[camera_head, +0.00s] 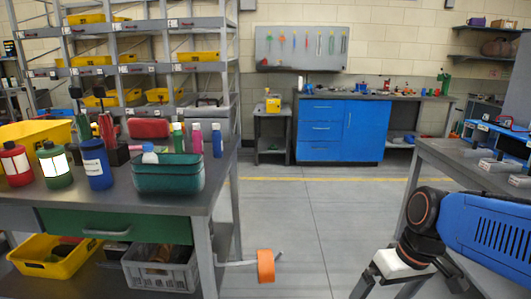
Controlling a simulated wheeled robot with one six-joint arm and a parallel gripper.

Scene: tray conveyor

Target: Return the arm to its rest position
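My blue arm (490,235) reaches in from the right edge, in front of the right-hand grey bench. Its dark wrist joint with an orange ring is at the lower right. My gripper (400,268) hangs below the wrist near the bottom edge, with a pale block-like part showing.
A left workbench (195,198) carries bottles and a green bin (168,174). An orange item (265,266) is low beside its leg. The right bench (450,156) is close to my arm. The grey floor (310,215) between the benches is mostly clear. A blue cabinet (340,132) stands behind.

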